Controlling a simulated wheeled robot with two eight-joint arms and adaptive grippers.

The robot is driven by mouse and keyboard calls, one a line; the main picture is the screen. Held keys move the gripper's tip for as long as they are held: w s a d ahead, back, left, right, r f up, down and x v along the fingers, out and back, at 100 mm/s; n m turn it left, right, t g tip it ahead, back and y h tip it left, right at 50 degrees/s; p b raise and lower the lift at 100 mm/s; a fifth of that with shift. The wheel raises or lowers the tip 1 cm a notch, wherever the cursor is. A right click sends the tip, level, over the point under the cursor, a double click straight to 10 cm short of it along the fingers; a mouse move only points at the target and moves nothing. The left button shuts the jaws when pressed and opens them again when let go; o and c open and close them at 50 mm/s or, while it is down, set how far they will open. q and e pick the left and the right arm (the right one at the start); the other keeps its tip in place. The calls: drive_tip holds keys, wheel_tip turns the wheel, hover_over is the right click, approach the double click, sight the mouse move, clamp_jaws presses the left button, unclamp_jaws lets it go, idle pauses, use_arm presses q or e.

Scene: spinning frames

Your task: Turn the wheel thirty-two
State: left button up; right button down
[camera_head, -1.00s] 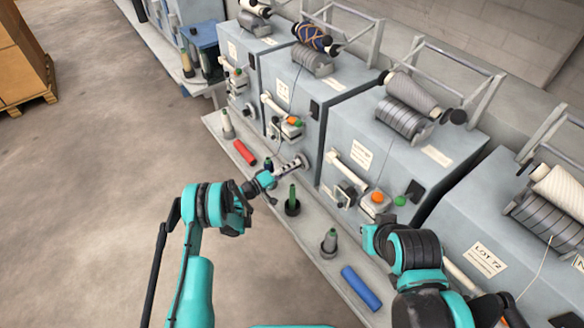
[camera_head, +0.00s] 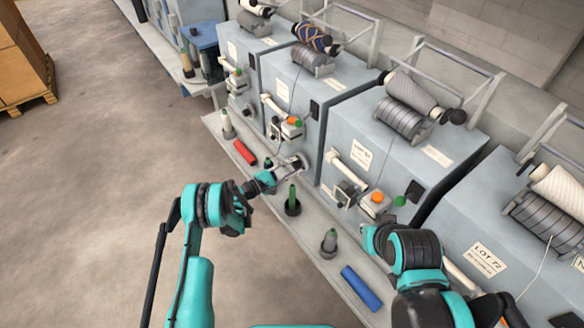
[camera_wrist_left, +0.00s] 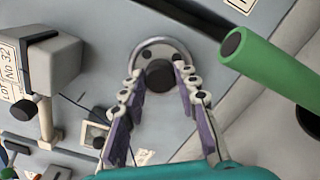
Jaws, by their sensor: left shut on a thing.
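The small grey handwheel (camera_wrist_left: 146,48) has a dark hub and sits on the front of a grey-blue machine. It also shows in the head view (camera_head: 304,160). In the head view my left gripper (camera_head: 288,167) reaches the machine front from the left and partly covers the wheel. A label with "No 32" (camera_wrist_left: 10,82) shows at the left of the left wrist view. My right arm shows at lower right, but I cannot make out its gripper.
A ledge along the machines holds a red bobbin (camera_head: 245,152), a green-topped bobbin (camera_head: 292,199), a grey bobbin (camera_head: 329,243) and a blue bobbin (camera_head: 361,288).

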use_arm(q)
drive_tip(key=n, duration=0.4)
drive_tip(key=shift+n, duration=2.1)
drive_tip(key=o, duration=1.2)
drive_tip(key=shift+c, duration=0.2)
drive_tip(key=v, duration=0.7)
drive_tip(key=shift+a, duration=0.15)
